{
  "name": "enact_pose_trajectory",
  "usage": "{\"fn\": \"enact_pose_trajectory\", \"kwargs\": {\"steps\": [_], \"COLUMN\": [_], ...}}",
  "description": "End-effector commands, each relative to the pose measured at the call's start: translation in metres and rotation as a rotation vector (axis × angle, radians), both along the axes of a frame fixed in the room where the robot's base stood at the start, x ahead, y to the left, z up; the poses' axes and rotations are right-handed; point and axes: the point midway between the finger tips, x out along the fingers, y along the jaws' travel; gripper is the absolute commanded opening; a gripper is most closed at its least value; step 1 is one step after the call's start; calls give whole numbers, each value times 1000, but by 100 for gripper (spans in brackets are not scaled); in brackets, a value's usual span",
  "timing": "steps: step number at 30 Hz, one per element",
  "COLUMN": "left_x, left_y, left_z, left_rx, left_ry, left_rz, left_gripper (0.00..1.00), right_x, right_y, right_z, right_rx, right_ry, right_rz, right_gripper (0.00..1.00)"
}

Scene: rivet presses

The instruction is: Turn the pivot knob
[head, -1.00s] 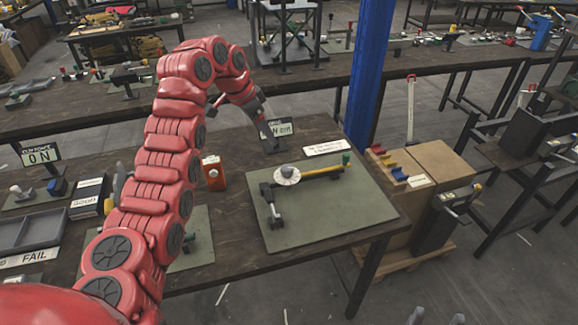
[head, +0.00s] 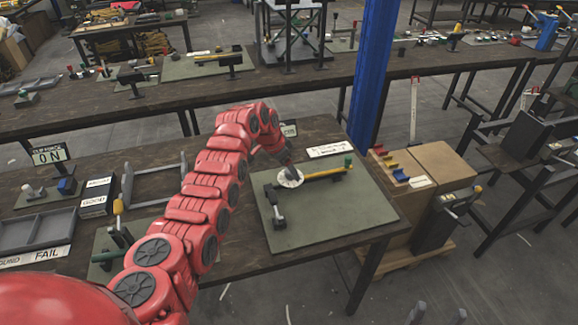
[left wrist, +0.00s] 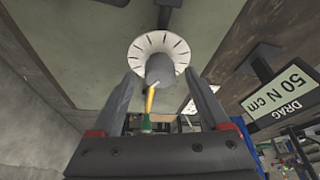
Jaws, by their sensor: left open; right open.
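The pivot knob is a grey cylinder (left wrist: 159,69) on a white dial with black tick marks (left wrist: 145,48). In the head view the dial (head: 290,177) sits on a green mat (head: 325,220), with a yellow bar (head: 322,174) running right to a green end (head: 348,160). My left gripper (left wrist: 160,80) is open, with one finger on each side of the knob in the left wrist view; I cannot tell whether they touch it. In the head view my left arm's end is at the dial. My right gripper (head: 438,314) is open and empty at the bottom edge, only its tips showing.
A DRAG 50 N cm display (left wrist: 280,90) stands beside the mat. A black clamp-like stand (head: 277,208) is at the mat's left. A blue post (head: 372,75) rises behind the table; cardboard boxes (head: 442,165) stand to the right. The mat's front right is clear.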

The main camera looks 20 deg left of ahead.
Motion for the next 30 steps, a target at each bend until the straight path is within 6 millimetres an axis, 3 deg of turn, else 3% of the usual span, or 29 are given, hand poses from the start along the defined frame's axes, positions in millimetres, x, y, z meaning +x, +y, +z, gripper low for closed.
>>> {"fn": "enact_pose_trajectory", "kwargs": {"steps": [9, 22, 23, 30], "left_x": [1, 1, 1, 1], "left_y": [-1, 0, 0, -1], "left_z": [-2, -1, -1, -2], "left_rx": [0, 0, 0, 0], "left_ry": [-1, -1, -1, -1], "left_rz": [0, 0, 0, 12], "left_gripper": [79, 4, 0, 0], "right_x": [0, 0, 0, 0], "right_y": [0, 0, 0, 0], "right_z": [0, 0, 0, 0], "right_rx": [0, 0, 0, 0], "right_ry": [0, 0, 0, 0], "right_rz": [0, 0, 0, 0], "right_gripper": [62, 62, 62, 62]}}
